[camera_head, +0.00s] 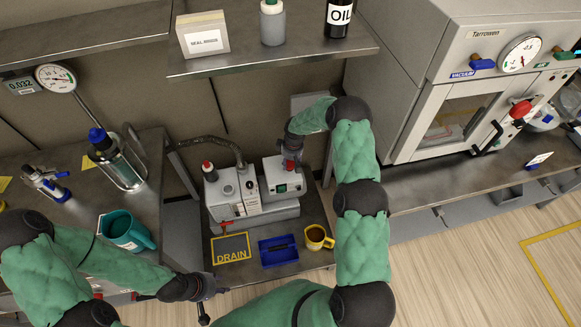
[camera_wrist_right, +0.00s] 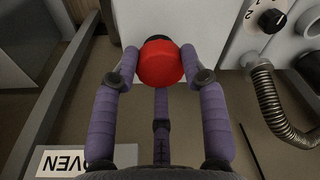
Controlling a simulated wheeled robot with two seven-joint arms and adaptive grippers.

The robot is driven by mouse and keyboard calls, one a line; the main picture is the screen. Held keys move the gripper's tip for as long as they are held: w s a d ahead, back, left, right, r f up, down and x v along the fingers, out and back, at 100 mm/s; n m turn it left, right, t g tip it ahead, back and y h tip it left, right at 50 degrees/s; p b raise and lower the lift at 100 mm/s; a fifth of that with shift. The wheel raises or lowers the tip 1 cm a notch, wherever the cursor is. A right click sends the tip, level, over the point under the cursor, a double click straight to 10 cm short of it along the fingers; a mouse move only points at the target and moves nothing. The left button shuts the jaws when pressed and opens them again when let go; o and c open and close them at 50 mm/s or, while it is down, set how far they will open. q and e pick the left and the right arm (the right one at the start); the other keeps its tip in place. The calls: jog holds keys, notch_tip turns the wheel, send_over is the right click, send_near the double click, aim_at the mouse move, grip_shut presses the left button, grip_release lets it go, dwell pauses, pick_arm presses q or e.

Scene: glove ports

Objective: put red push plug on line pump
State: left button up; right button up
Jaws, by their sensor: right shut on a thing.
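The line pump (camera_head: 228,200) is a light grey machine with a metal hose, standing on the bench in the middle of the head view. My right gripper (camera_head: 291,156) is above the pump's right-hand box (camera_head: 284,180). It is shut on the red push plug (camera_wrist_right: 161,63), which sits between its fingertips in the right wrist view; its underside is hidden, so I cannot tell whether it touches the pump. My left gripper (camera_head: 210,287) is low at the front, apart from the pump; its fingers are too dark and small to read.
A dark "DRAIN" mat (camera_head: 231,248), a blue tray (camera_head: 278,251) and a yellow mug (camera_head: 318,238) lie before the pump. A red-and-black cap (camera_head: 208,166) stands on the pump's left. A shelf (camera_head: 270,60) overhangs behind; a vacuum oven (camera_head: 460,90) stands right.

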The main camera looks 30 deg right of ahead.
aim_at(291, 163)
jog(key=shift+w+d+f, duration=0.1)
jog(key=shift+d+f, duration=0.05)
jog(key=shift+f, duration=0.2)
jog(key=shift+f+b, duration=0.65)
jog(key=shift+f, duration=0.75)
jog(key=shift+f, duration=0.15)
jog(key=o, duration=1.1)
